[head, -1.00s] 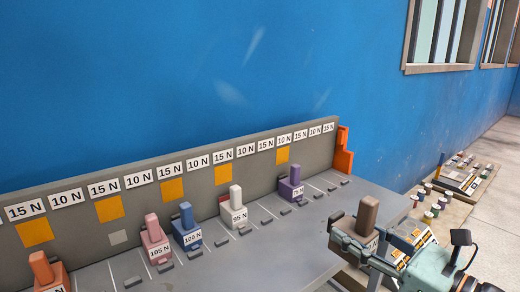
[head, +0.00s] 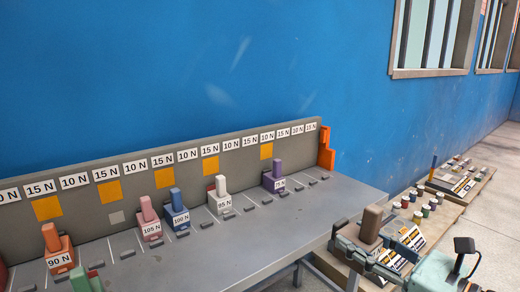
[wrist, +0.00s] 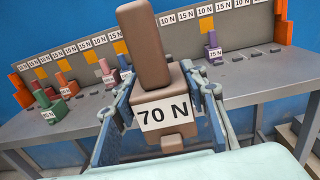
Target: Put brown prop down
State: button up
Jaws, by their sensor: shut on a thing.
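The brown prop (head: 369,224) is a block with an upright post. In the wrist view the brown prop (wrist: 163,85) carries a white "70 N" label. My gripper (wrist: 165,110) is shut on its lower block, one finger along each side. In the head view my gripper (head: 366,247) holds it off the right front edge of the grey bench (head: 290,225), near the bench's height. The prop looks upright in the head view. Its underside is hidden.
Orange (head: 57,250), pink (head: 149,220), blue (head: 176,212), white (head: 220,198) and purple (head: 274,178) props stand along the bench's labelled back panel (head: 230,158). Bare bench top lies at the right front. An orange bracket (head: 326,150) stands at the panel's right end. Low pallets with small pots (head: 418,216) lie beyond.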

jog(key=w+a+f+n+g+y, duration=0.25)
jog(key=w+f, duration=0.25)
jog(key=f, duration=0.3)
jog(key=w+a+f+n+g+y, duration=0.1)
jog(key=w+a+f, duration=0.2)
jog(key=w+f, duration=0.35)
notch_tip(320, 180, up, 20)
jog(key=m+t+h+p, duration=0.5)
jog(key=p, duration=2.3)
jog(key=shift+s+a, duration=0.4)
